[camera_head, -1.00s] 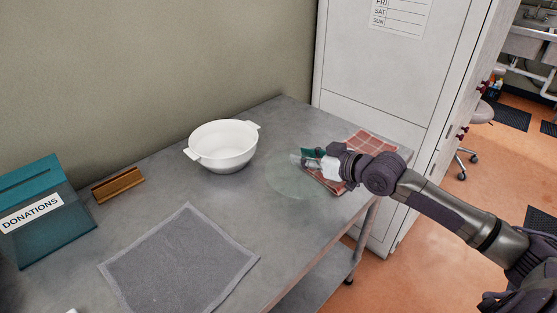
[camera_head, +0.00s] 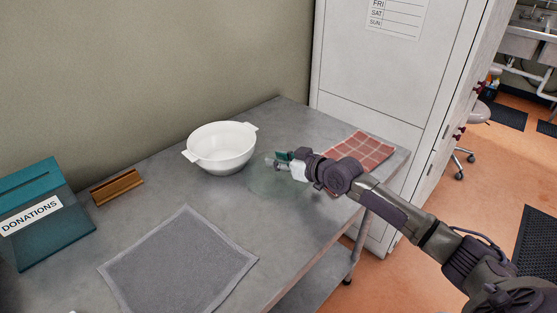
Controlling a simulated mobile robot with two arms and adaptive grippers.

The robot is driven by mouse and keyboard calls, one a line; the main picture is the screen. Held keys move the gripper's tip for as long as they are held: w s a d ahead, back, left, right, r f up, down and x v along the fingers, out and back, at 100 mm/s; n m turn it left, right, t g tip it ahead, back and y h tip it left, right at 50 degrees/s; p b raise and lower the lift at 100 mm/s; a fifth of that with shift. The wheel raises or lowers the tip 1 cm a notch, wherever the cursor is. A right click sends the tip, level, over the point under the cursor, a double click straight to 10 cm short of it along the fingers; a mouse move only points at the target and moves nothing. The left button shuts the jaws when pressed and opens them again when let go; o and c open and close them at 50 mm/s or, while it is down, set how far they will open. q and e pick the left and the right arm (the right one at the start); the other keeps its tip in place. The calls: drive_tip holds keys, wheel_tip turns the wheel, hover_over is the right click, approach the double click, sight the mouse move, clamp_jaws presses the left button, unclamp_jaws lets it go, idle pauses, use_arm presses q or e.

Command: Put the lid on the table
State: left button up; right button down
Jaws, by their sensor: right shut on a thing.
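The lid (camera_head: 262,182) is a clear, faintly greenish glass disc, hard to make out against the grey table (camera_head: 298,122). My right gripper (camera_head: 278,164) is shut on the lid, near its top, just right of the white bowl. I cannot tell whether the lid touches the tabletop or hangs slightly above it. The white two-handled bowl (camera_head: 221,150) stands upright and open on the table. My left gripper is not in view.
A red checked cloth (camera_head: 362,150) lies at the table's right end. A grey mat (camera_head: 180,262) lies at the front. A wooden holder (camera_head: 117,186) and a teal donations box (camera_head: 40,210) stand at the left. A white cabinet (camera_head: 375,85) stands behind the right end.

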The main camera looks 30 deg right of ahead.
drive_tip(key=shift+f, duration=0.3)
drive_tip(key=c, duration=0.8)
unclamp_jaws()
drive_tip(key=shift+r, duration=0.2)
drive_tip(key=v, duration=1.1)
drive_tip(key=shift+d, duration=0.1)
drive_tip(key=shift+s+d+r, duration=0.1)
drive_tip(key=shift+s+r, duration=0.1)
drive_tip(key=shift+s, duration=0.2)
